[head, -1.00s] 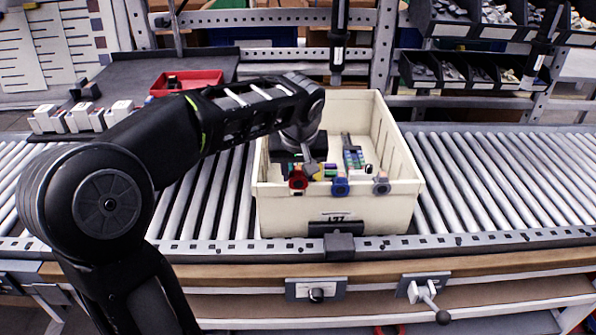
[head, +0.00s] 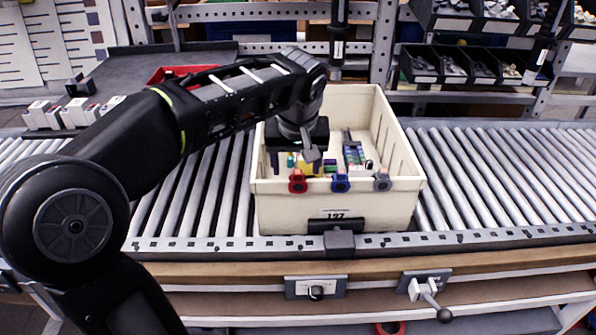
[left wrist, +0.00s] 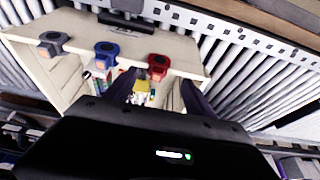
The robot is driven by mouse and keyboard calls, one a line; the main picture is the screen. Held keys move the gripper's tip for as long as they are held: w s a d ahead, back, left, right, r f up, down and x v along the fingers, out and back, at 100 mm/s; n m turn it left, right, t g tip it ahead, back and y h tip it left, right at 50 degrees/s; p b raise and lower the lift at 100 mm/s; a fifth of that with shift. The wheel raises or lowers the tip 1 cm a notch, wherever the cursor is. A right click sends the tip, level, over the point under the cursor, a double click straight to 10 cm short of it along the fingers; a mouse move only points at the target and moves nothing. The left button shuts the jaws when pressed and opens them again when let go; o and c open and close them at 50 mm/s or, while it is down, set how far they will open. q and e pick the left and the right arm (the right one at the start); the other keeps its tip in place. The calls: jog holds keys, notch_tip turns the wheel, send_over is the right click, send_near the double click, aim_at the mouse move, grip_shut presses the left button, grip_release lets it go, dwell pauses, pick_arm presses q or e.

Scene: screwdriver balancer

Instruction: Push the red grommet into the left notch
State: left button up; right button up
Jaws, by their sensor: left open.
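The red grommet (head: 297,181) sits at the left end of the cream tote's front rim, at the left notch. It also shows in the left wrist view (left wrist: 157,66). From these views I cannot tell whether it is fully seated. A blue grommet (head: 340,182) and a grey grommet (head: 382,181) sit to its right on the same rim. My left gripper (head: 298,160) is open and empty, above the inside of the tote (head: 285,217), just behind and above the red grommet. Its spread fingers show in the left wrist view (left wrist: 158,96). My right gripper is not in view.
Small coloured parts (head: 354,154) lie inside the tote. The tote stands on a roller conveyor (head: 480,180). A dark tool (head: 338,40) hangs behind it. A red tray (head: 180,73) and white blocks (head: 72,112) are at the back left. The rollers right of the tote are clear.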

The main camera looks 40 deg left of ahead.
pick_arm(q)
jog(key=v, duration=0.4)
jog(key=shift+w+a+r, duration=0.15)
jog(key=shift+w+a, duration=0.05)
jog(key=shift+w, duration=0.25)
jog(key=shift+c, duration=0.4)
